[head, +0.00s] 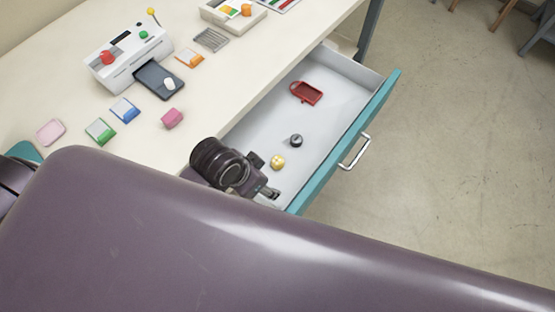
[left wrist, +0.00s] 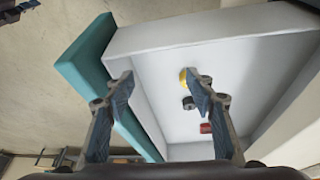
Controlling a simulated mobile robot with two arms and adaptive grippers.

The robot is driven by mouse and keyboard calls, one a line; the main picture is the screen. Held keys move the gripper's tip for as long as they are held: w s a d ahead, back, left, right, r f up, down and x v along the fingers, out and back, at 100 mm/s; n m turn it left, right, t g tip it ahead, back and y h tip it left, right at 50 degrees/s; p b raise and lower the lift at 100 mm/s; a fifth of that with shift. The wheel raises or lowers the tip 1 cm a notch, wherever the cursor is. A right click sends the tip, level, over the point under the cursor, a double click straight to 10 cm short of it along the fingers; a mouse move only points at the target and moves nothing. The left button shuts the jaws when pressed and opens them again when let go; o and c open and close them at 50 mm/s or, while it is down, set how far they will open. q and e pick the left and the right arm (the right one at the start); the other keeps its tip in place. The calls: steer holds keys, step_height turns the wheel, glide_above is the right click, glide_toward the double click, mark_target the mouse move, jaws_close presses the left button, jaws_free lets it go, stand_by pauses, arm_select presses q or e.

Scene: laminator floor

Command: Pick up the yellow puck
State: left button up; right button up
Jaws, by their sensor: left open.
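The yellow puck (head: 278,162) lies on the floor of the open drawer (head: 262,128), close to my left gripper. In the left wrist view the yellow puck (left wrist: 183,77) shows beside the right finger, which hides part of it. My left gripper (head: 266,176) is at the near end of the drawer. In the left wrist view my left gripper (left wrist: 160,85) has its fingers wide apart with nothing between them but the drawer behind. My right gripper is not in view.
A dark knob-like piece (head: 296,140) and a red tray-like piece (head: 306,92) also lie in the drawer. The teal drawer front (head: 345,143) has a metal handle (head: 355,152). On the table stand a white laminator (head: 128,55), several coloured packets and a pink block (head: 172,118).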

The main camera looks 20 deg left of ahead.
arm_select(q)
steer(key=w+d+m, duration=0.2)
steer(key=w+d, duration=0.1)
steer(key=m+g, duration=0.3)
steer(key=m, duration=0.2)
glide_toward(278, 161)
steer(key=shift+s+d+f+y, duration=0.1)
steer(key=shift+d+f+y, duration=0.2)
steer(key=shift+d+f, duration=0.15)
steer(key=shift+a+f, duration=0.15)
steer(key=shift+f, duration=0.05)
steer(key=f, duration=0.5)
steer(key=d+f+p, duration=0.1)
steer(key=f, duration=0.1)
steer(key=shift+w+f, duration=0.15)
steer(key=shift+w, duration=0.1)
steer(key=c, duration=1.2)
